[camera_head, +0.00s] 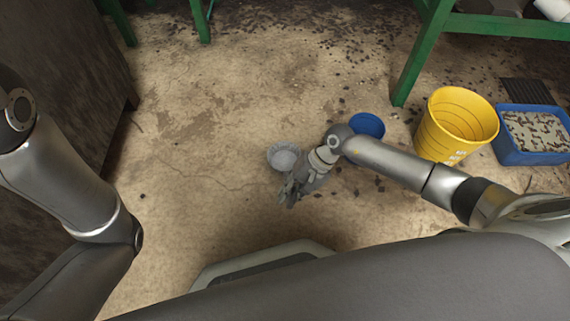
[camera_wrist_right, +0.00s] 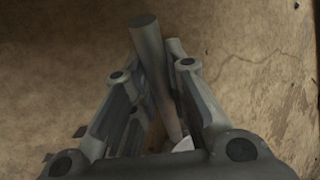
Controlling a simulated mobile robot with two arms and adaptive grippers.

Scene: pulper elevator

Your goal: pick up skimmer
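The skimmer (camera_head: 284,157) shows in the head view as a light grey, shallow round bowl near the middle of the floor, just up-left of my right gripper (camera_head: 288,190). In the right wrist view, the fingers of my right gripper (camera_wrist_right: 155,75) are drawn close together around a grey rod (camera_wrist_right: 148,50), which looks like the skimmer's handle. A small pale piece (camera_wrist_right: 183,145) shows low between the fingers. Whether the bowl touches the floor is unclear. My left arm comes in at the left edge, and its gripper is not visible.
A blue bowl (camera_head: 367,126) is just behind my right wrist. A yellow bucket (camera_head: 445,137) and a blue crate (camera_head: 517,157) of brown-and-white bits stand at the right. Green table legs (camera_head: 420,55) rise behind. A dark cabinet (camera_head: 65,80) is left. The left-middle floor is clear.

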